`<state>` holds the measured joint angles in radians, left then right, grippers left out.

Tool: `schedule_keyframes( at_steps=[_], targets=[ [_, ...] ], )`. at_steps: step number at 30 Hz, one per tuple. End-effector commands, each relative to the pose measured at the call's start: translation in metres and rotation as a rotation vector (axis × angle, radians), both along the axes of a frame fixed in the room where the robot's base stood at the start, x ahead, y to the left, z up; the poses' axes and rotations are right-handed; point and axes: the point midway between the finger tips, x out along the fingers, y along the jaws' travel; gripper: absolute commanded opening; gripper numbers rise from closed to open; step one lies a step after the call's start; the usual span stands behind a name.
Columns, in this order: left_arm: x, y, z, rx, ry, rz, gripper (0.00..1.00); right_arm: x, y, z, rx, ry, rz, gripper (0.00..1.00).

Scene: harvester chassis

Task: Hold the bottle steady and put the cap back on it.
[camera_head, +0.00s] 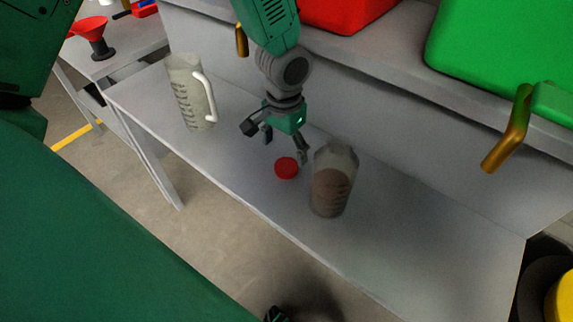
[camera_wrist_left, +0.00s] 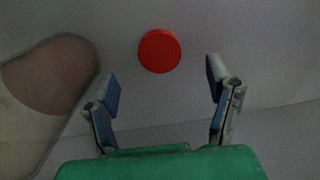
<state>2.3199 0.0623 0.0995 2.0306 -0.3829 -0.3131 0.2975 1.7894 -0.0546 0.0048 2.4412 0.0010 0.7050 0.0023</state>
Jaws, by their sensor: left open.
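The red cap (camera_head: 286,168) lies flat on the grey bench, just left of the bottle. It also shows in the left wrist view (camera_wrist_left: 160,51), ahead of the fingertips and between their lines. The clear bottle (camera_head: 331,184) stands upright with brown contents. Part of it shows at the left of the wrist view (camera_wrist_left: 50,75), outside the fingers. My left gripper (camera_head: 285,147) is open and empty, above the bench just behind the cap, its fingers apart from it. A small dark and green piece at the bottom edge of the head view may be my right gripper; its jaws cannot be made out.
A measuring jug (camera_head: 188,95) stands on the bench (camera_head: 420,240) to the left. A red container (camera_head: 345,12) and a green container (camera_head: 505,50) sit on the raised ledge behind. The bench right of the bottle is clear. A red funnel (camera_head: 88,27) is on another table.

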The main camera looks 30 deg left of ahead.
Motion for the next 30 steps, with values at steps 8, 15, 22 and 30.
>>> schedule_keyframes(
  at_steps=[8, 15, 22, 30],
  targets=[
    [0.000, 0.000, -0.011, 0.000, -0.002, -0.001, 0.73, 0.000, 0.000, -0.001, 0.000, 0.000, 0.000, 0.68],
    [0.001, 0.000, -0.027, 0.000, 0.002, -0.001, 0.73, 0.000, 0.000, -0.003, 0.000, 0.000, 0.000, 0.68],
    [0.004, 0.000, -0.059, 0.000, 0.001, -0.001, 0.73, 0.000, 0.000, -0.005, 0.000, 0.000, 0.000, 0.68],
    [0.004, 0.000, -0.064, 0.000, -0.001, -0.001, 0.73, 0.000, 0.000, -0.005, 0.000, 0.000, 0.000, 0.68]
  ],
)
